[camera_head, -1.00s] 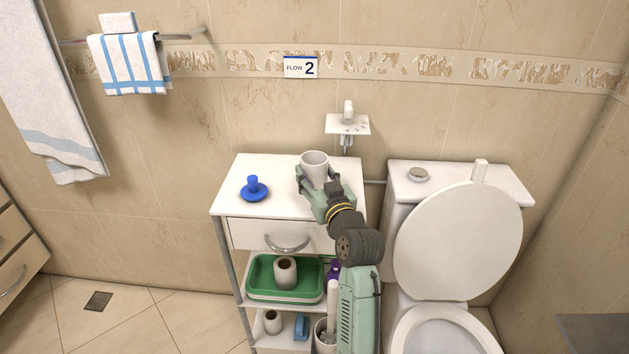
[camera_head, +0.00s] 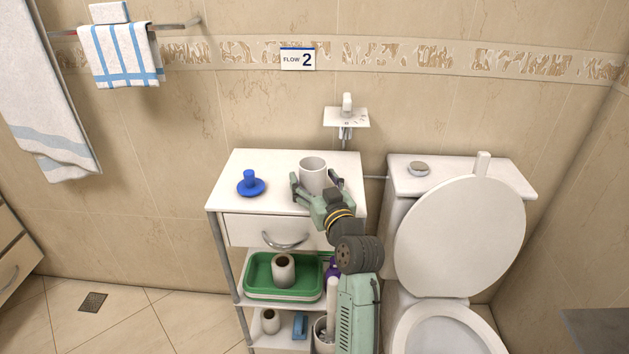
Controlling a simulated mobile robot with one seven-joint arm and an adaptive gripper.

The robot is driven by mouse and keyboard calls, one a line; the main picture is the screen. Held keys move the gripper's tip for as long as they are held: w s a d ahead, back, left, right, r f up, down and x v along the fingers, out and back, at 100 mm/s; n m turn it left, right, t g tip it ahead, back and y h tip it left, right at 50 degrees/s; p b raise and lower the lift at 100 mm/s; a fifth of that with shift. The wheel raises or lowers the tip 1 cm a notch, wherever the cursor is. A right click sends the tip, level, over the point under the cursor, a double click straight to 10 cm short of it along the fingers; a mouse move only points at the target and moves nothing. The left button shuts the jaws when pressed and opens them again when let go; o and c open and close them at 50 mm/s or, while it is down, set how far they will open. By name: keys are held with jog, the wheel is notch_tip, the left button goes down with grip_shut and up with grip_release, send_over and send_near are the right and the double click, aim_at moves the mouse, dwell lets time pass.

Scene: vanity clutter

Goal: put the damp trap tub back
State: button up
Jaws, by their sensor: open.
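A white open-topped tub (camera_head: 313,171), which I take to be the damp trap tub, stands upright on the white top of the cabinet (camera_head: 277,164). A blue lid-like piece with a knob (camera_head: 250,184) lies to its left on the same top. My gripper (camera_head: 316,184) is open, its fingers spread around the lower part of the tub from the front. Whether the fingers touch the tub cannot be told. The gripper hides part of the tub's base.
A drawer with a handle (camera_head: 284,240) is shut below the top. A green tray (camera_head: 257,278) with a paper roll (camera_head: 283,269) is on the shelf beneath. The toilet (camera_head: 459,238) stands close on the right.

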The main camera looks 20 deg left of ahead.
jog(key=shift+r, duration=0.25)
jog(key=b+v, duration=0.3)
jog(key=v, duration=0.9)
